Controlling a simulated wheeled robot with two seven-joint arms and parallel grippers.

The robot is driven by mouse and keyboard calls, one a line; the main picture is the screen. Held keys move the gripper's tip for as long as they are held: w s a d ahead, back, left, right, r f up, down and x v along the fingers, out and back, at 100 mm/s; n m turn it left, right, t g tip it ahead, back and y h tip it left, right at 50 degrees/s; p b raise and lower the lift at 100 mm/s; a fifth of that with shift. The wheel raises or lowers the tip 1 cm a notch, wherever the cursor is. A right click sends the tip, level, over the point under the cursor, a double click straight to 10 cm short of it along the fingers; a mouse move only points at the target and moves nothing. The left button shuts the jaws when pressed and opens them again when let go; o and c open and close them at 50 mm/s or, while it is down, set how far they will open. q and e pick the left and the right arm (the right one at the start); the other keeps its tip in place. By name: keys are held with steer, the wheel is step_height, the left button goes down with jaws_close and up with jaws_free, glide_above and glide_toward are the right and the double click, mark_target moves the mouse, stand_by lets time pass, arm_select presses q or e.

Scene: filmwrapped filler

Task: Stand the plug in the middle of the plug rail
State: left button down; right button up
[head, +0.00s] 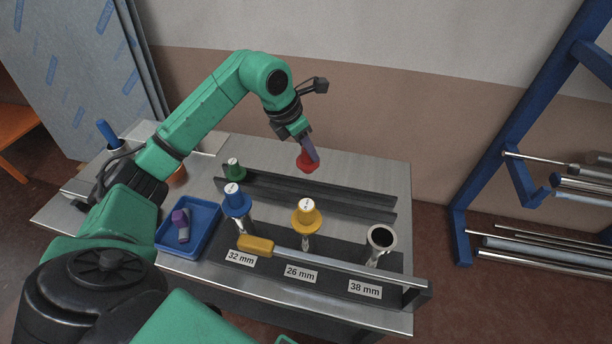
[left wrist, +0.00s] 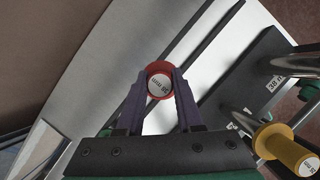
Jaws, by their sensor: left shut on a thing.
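My left gripper (head: 311,150) is shut on the red plug (head: 307,162), which hangs in the air above the back of the table, by the plug rail. In the left wrist view the plug (left wrist: 159,84) sits between the two fingertips (left wrist: 158,78), its round white-labelled face toward the camera. The plug rail (head: 330,201) is a long dark channel along the back of the table. A green plug (head: 235,167) stands at its left end; its middle looks empty. How high the red plug is above the rail I cannot tell. My right gripper is not in view.
In front, a dark rack holds a tube with a blue plug (head: 236,200), one with a yellow plug (head: 306,213) and an open tube (head: 380,242). A yellow-handled bar (head: 257,246) lies along the front. A blue tray (head: 205,246) holds a purple-ended item (head: 181,222).

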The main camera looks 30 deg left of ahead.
mark_target(305, 172)
arm_select(q)
step_height(305, 172, down, 10)
steer(key=shift+r, duration=0.15)
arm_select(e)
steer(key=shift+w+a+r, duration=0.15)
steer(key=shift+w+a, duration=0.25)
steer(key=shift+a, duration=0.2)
arm_select(q)
steer(key=c, duration=0.6)
jaws_free()
steer(key=shift+o, duration=0.2)
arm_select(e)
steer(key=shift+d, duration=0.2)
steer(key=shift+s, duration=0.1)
arm_select(q)
steer(key=shift+r+p, duration=0.3)
steer(key=shift+p, duration=0.1)
steer(key=b+v, duration=0.1)
steer(key=v, duration=1)
steer(key=shift+s+r, duration=0.2)
steer(key=shift+r, duration=0.05)
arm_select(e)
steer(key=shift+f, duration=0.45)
